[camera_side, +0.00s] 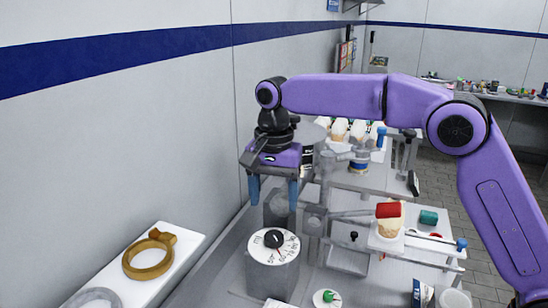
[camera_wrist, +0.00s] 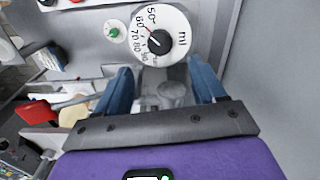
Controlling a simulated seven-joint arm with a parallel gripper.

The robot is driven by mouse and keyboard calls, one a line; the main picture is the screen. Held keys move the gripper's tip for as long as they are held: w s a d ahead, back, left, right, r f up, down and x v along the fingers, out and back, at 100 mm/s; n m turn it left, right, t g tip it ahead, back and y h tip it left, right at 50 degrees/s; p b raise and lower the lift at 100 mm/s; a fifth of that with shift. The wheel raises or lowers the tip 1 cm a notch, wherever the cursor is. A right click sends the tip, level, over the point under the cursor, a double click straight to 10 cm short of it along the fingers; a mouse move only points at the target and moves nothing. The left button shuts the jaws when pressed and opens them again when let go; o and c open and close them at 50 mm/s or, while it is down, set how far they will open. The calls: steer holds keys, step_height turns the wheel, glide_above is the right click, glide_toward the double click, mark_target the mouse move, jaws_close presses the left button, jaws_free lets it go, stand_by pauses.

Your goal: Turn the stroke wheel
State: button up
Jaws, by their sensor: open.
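The stroke wheel is a white dial (camera_side: 286,254) with black numbers, "ml" lettering, a red pointer line and a black knob (camera_side: 273,239) at its centre. It lies face up on a grey block (camera_side: 268,277). In the wrist view the dial (camera_wrist: 178,22) and its knob (camera_wrist: 159,41) show at the top centre. My gripper (camera_side: 274,202) has blue fingers pointing down, spread apart and empty. It is above the dial in the side view, touching nothing that I can see. In the wrist view the fingers (camera_wrist: 160,68) stand apart below the knob.
A small green knob on a white disc (camera_side: 328,296) sits near the dial; it also shows in the wrist view (camera_wrist: 114,32). A white tray with a golden ring (camera_side: 149,256) lies at the left. A wall is close on the left.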

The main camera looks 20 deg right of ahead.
step_height(320, 180, up, 8)
steer(key=shift+r, duration=0.2)
stand_by(0.3)
stand_by(0.6)
steer(key=s+d+f+n, duration=0.5)
steer(key=s+d, duration=0.4)
steer(key=s, duration=0.2)
steer(key=s+d+f+n, duration=0.5)
steer(key=s+d+n, duration=0.3)
steer(key=s, duration=0.3)
steer(key=s+d+f+n, duration=0.5)
steer(key=s+d+n, duration=0.2)
steer(key=s+d, duration=0.2)
steer(key=shift+s+d+f, duration=0.3)
steer(key=shift+s+f, duration=0.05)
steer(key=shift+s, duration=0.9)
